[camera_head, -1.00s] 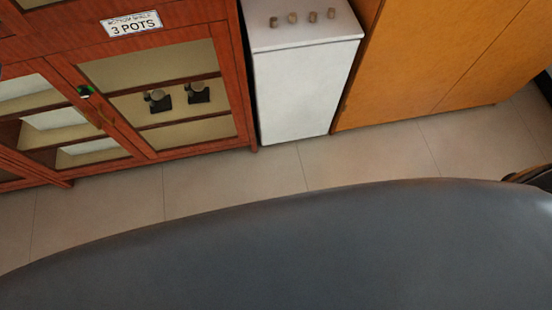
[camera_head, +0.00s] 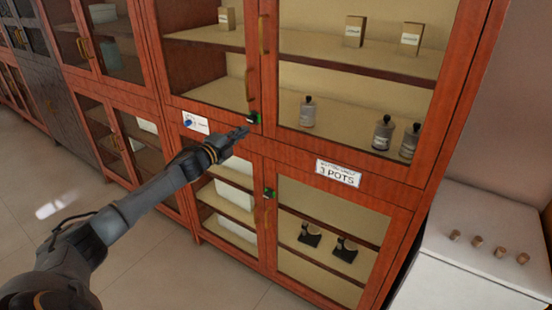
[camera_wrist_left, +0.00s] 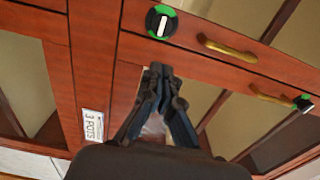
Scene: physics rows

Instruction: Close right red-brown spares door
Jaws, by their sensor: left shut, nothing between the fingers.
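The red-brown cabinet (camera_head: 388,180) has glass doors in an upper and a lower row. Its upper right door (camera_head: 483,70) and lower right door (camera_head: 398,225) look about flush with the frame; I cannot tell if either stands slightly ajar. None of the labels I can read says spares. My left gripper (camera_head: 243,131) is shut and empty, in front of the rail between the rows, near the green-marked lock (camera_head: 253,118). In the left wrist view the shut fingertips (camera_wrist_left: 160,70) are beside a lock (camera_wrist_left: 161,21) and a brass handle (camera_wrist_left: 226,45). My right gripper is not in view.
A "3 POTS" sign (camera_head: 338,173) is on the rail. Bottles (camera_head: 308,112) and small boxes (camera_head: 355,30) stand behind the upper glass. A white unit with knobs (camera_head: 490,245) stands at the right. Tiled floor (camera_head: 150,265) is clear in front of the cabinet.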

